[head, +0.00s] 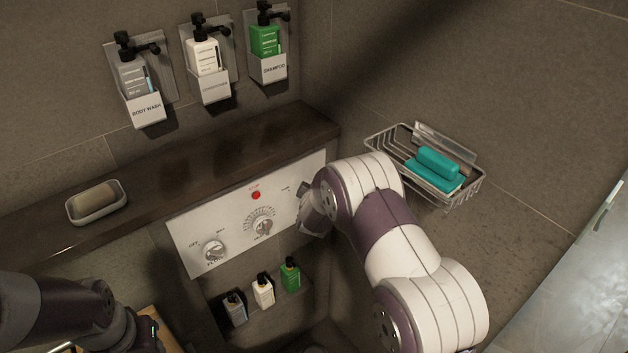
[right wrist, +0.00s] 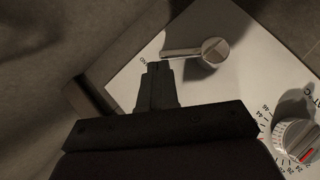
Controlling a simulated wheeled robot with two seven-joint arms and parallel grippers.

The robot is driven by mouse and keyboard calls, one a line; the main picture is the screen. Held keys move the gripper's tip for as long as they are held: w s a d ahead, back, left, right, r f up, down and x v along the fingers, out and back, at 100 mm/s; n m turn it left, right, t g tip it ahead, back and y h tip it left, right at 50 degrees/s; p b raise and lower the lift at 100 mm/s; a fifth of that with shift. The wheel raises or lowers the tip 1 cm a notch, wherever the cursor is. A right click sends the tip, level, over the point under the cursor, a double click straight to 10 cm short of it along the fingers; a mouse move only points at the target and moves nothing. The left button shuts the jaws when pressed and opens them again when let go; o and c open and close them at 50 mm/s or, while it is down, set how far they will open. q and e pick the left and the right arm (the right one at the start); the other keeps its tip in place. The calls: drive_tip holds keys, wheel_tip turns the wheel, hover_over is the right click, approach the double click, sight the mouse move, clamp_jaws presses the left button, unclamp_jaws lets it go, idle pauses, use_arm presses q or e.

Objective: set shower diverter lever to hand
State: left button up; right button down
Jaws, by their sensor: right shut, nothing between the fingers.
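The shower diverter lever (right wrist: 190,52) shows in the right wrist view as a metal bar on a round hub, on the white control panel (head: 190,236). Its bar points left in that view, towards a small, only partly visible label. My right gripper (right wrist: 153,68) is shut and empty, its fingertips close to the free end of the bar; whether they touch it I cannot tell. In the head view my right gripper (head: 307,215) is at the panel's right end and hides the lever. My left gripper (head: 148,335) is low at the left, its fingers unclear.
The panel also carries a temperature dial (head: 263,226), a left knob (head: 213,250) and a red button (head: 256,195). A dark ledge (head: 210,152) runs above, with a soap dish (head: 97,212). Small bottles (head: 263,290) stand below. A wire basket (head: 467,190) hangs right of my right arm.

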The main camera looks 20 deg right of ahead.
drive_tip(key=shift+d, duration=0.15)
idle(0.5)
drive_tip(key=v, duration=1.2)
drive_tip(key=shift+s, duration=0.3)
drive_tip(key=shift+r, duration=0.1)
